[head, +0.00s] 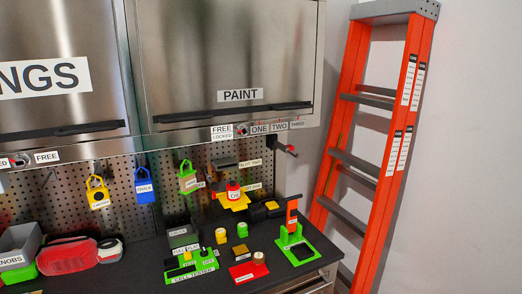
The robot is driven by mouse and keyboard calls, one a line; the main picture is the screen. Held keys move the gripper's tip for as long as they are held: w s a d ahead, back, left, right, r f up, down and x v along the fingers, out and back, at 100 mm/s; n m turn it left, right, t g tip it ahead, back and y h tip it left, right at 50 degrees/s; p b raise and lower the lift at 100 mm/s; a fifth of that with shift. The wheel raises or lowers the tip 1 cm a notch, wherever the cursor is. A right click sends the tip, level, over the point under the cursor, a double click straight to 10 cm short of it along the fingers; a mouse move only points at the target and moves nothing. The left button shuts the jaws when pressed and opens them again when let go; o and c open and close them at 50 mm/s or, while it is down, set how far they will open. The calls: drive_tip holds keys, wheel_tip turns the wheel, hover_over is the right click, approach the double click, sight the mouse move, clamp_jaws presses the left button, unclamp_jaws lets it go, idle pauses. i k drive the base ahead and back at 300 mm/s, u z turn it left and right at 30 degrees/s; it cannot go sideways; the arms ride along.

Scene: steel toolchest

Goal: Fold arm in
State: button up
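My arm and gripper do not show in the head view. The only view given looks onto the steel toolchest, with its dark worktop (135,265) and the pegboard (118,165) behind it. No part of my arm can be seen against them.
An orange ladder (395,150) leans at the right by a bare wall. Steel cabinets (225,55) hang above the pegboard. Padlocks (146,190) hang on it. The worktop holds a green cell tester (192,275), a green stand (296,245), a red block (248,272) and a red-grey case (70,256).

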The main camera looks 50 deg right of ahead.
sight(286, 148)
drive_tip(key=u, duration=0.8)
drive_tip(key=k, duration=0.75)
drive_tip(key=z, duration=0.85)
drive_tip(key=k, duration=0.85)
drive_tip(key=z, duration=0.75)
drive_tip(key=i, duration=1.1)
drive_tip(key=u, duration=0.2)
